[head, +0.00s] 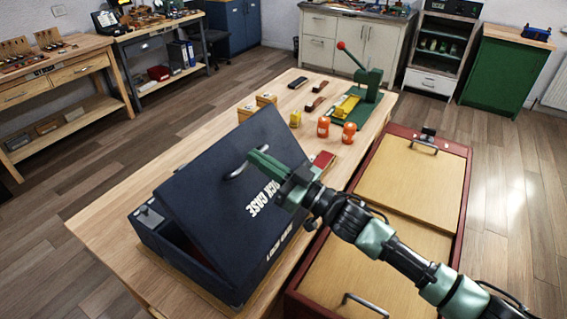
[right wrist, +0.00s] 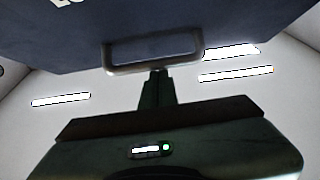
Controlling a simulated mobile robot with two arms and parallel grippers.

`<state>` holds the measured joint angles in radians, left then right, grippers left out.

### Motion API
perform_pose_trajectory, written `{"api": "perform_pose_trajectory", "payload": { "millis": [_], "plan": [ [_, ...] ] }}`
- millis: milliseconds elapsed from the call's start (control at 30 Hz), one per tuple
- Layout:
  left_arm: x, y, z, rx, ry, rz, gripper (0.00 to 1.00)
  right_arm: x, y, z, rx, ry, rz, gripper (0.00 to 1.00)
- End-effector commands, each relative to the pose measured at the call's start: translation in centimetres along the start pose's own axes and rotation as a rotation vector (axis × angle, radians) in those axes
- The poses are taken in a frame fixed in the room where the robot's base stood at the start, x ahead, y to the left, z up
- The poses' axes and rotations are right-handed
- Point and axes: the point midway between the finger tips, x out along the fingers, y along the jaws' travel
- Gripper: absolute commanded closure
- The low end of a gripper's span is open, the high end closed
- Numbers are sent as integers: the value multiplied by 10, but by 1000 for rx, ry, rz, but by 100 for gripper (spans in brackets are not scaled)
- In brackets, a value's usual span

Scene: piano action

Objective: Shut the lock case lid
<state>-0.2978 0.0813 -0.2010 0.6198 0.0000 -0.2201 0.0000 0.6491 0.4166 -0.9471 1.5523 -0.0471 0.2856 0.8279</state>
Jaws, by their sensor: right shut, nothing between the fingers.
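The lock case (head: 160,238) is a dark blue box on the wooden table. Its lid (head: 222,200), with white lettering on the outer face, stands partly open and slanted. A gap shows at the left between lid and box, with grey metal parts inside. The lid's metal handle (head: 237,172) also shows in the right wrist view (right wrist: 153,68), just at the fingertips. My right gripper (head: 256,156) is shut and empty at the upper part of the lid, beside the handle. I cannot tell if it touches the lid. My left gripper is not in view.
Orange jars (head: 349,132), small yellow blocks and a green lever press (head: 367,85) stand farther back on the table. A red cabinet with wooden panels (head: 413,180) stands at the right, under my right arm. Workbenches line the back and left.

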Motion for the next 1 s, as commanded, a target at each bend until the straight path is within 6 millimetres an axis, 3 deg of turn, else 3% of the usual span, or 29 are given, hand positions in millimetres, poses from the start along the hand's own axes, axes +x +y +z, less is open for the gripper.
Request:
{"api": "perform_pose_trajectory", "payload": {
  "millis": [67,333,500,667,1000],
  "plan": [
    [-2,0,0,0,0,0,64,15,0,4,-10,-70,-5,100],
    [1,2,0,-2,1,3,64,57,-2,44,3,-59,0,100],
    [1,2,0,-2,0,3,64,78,-1,67,-7,-205,-3,100],
    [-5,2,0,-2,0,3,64,92,-1,91,-1,-204,0,100],
    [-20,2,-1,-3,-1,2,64,107,-1,127,-8,-404,-4,100]
  ]
}}
